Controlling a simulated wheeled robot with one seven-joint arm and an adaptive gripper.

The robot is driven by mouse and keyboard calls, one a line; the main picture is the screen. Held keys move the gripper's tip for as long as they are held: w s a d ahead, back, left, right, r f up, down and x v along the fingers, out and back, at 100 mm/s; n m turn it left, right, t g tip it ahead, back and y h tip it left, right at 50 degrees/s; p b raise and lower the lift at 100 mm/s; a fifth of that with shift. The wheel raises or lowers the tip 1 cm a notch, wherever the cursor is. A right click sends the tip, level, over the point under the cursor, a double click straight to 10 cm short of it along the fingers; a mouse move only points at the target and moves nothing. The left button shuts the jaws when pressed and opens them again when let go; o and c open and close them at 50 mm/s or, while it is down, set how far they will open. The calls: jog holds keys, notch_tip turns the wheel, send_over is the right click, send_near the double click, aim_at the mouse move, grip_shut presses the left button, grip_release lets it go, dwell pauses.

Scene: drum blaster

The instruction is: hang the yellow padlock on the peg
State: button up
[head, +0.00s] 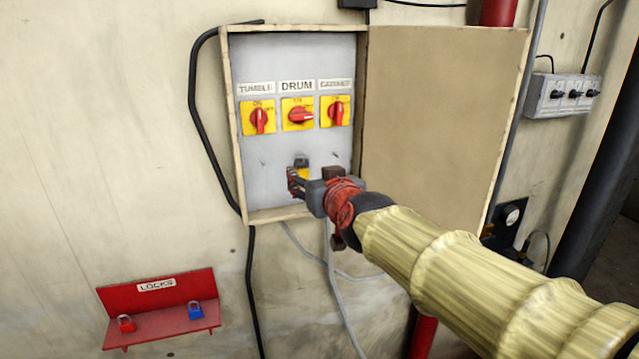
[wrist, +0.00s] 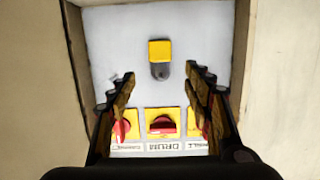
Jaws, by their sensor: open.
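The yellow padlock (head: 303,172) is at the lower middle of the grey panel, below the DRUM switch. Its yellow body (wrist: 159,50) and dark shackle show in the wrist view, which is upside down. It looks hung upright against the panel; the peg behind the shackle cannot be made out. My gripper (head: 293,181) is in front of the panel, partly covering the padlock in the head view. In the wrist view my gripper (wrist: 158,76) is open, its fingers apart on either side, with the padlock beyond the tips and clear of them.
The panel sits in a shallow box (head: 233,130) with its door (head: 445,110) open to the right. Three red-and-yellow switches (head: 298,115) line the panel above the padlock. A red LOCKS shelf (head: 165,320) at lower left holds a red padlock (head: 126,323) and a blue padlock (head: 195,310).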

jog(key=shift+v, duration=3.15)
jog(key=s+a+f+g+y+b, duration=0.15)
jog(key=s+f+g, duration=0.55)
jog(key=f, duration=0.8)
jog(key=s+d+f+m+h+b, duration=0.1)
jog(key=s+d+f+h+b, duration=0.1)
jog(key=s+d+f+b, duration=0.4)
jog(key=s+d+f+m+g+h+b, duration=0.1)
jog(key=s+d+f+b, duration=0.5)
jog(key=f, duration=0.7)
jog(key=s+d+f+m+g+h+b, duration=0.1)
jog(key=s+d+f+h+b, duration=0.1)
jog(key=s+d+f+b, duration=0.4)
notch_tip(320, 180, down, 4)
jog(key=s, duration=0.2)
jog(key=shift+s+h+b, duration=0.3)
jog(key=shift+s+h, duration=0.05)
jog(key=shift+s, duration=0.05)
jog(key=shift+c, duration=0.6)
